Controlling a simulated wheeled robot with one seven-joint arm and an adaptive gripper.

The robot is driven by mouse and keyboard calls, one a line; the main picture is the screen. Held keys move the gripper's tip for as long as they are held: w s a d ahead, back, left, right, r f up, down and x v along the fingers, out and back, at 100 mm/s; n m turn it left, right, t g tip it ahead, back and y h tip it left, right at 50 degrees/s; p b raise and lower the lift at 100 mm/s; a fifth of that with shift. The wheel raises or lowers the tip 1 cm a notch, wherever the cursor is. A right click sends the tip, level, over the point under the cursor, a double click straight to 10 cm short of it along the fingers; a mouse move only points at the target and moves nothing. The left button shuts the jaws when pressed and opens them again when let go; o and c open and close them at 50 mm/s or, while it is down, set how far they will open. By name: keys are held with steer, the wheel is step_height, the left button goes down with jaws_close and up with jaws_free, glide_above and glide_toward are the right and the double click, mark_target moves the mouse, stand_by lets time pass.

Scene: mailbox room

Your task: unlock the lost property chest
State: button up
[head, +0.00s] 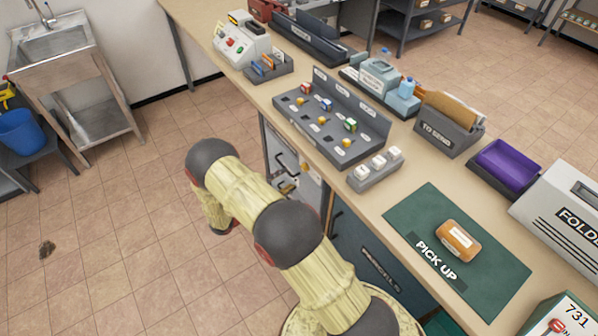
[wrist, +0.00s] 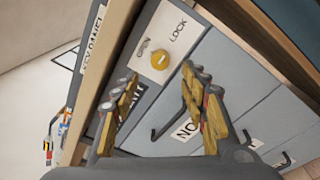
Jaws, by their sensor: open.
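My gripper (wrist: 162,82) is open and empty in the wrist view, its two padded fingers apart. A round yellow knob (wrist: 188,67) sits just beyond and between the fingertips, on a light plate (wrist: 166,30) marked OPEN and LOCK. A pale mark on the knob's face (wrist: 160,60) shows, but I cannot tell its exact setting. The plate is on a grey chest front (wrist: 215,62) under the counter. A lettered sign (wrist: 92,38) is tilted and only partly readable. In the head view the grey front (head: 312,190) is partly behind my arm; my gripper is not clear there.
A black handle (wrist: 150,134) and a sign starting NO (wrist: 184,130) are on the grey fronts. Above is the counter (head: 400,200) with a key rack (head: 318,140), a green PICK UP mat (head: 430,215) and an orange parcel (head: 458,240). The tiled floor at left (head: 110,260) is mostly clear.

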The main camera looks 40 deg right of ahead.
mark_target(302, 170)
steer(key=d+b, duration=0.1)
steer(key=d, duration=0.6)
steer(key=shift+w+d+b, duration=0.2)
steer(key=shift+d+b, duration=0.15)
steer(key=c, duration=1.1)
jaws_close()
